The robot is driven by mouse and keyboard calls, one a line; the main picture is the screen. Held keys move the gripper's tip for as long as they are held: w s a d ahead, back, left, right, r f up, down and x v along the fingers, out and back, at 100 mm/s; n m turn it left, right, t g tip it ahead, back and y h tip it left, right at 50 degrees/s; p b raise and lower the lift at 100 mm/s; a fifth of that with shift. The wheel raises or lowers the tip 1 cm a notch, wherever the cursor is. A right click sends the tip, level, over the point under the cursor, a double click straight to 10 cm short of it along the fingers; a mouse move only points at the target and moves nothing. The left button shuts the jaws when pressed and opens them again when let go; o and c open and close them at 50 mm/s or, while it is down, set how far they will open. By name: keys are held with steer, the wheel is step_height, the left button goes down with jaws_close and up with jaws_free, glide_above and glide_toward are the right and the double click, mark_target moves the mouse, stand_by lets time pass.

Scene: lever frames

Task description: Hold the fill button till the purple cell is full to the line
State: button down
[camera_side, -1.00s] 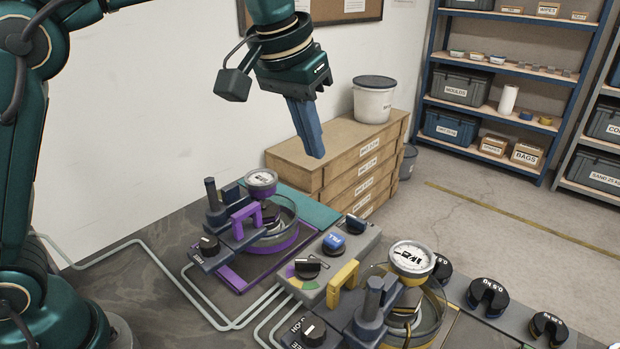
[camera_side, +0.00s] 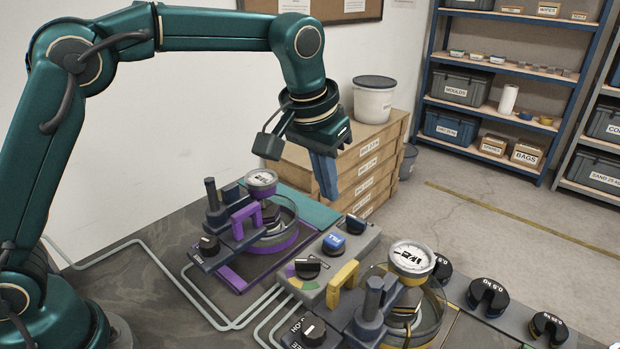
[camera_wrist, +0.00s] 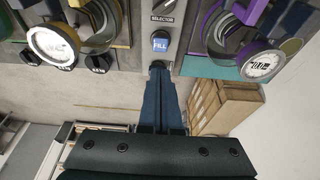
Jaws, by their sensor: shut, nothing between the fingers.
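My gripper (camera_side: 328,196) is shut and empty, pointing down above the far end of the grey control block. In the wrist view the fill button (camera_wrist: 160,42) shows just above my fingertips (camera_wrist: 158,70). The purple cell (camera_side: 272,236) stands left of the block with a dial gauge (camera_side: 261,180) on top and a purple handle. Its fill level and line are too small to make out. The selector knob (camera_side: 307,267) is on the block's near end.
A yellow cell (camera_side: 405,312) with its own gauge (camera_side: 411,257) stands at the front right. A black knob (camera_side: 355,223) sits at the block's far end. Several slotted weights (camera_side: 488,297) lie at the right. Wooden drawers (camera_side: 355,165) with a white bucket stand behind.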

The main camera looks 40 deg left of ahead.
mark_target(330, 239)
steer(key=x, duration=0.7)
steer(key=shift+s+f, duration=0.3)
steer(key=shift+f, duration=0.8)
steer(key=shift+f, duration=0.1)
steer(key=shift+f, duration=1.25)
steer(key=shift+a, duration=0.1)
steer(key=shift+r, duration=0.1)
steer(key=r, duration=0.5)
steer(key=shift+w+r, duration=0.25)
steer(key=shift+r, duration=0.1)
steer(key=v, duration=0.9)
steer(key=shift+d+r, duration=0.2)
steer(key=shift+s, duration=0.1)
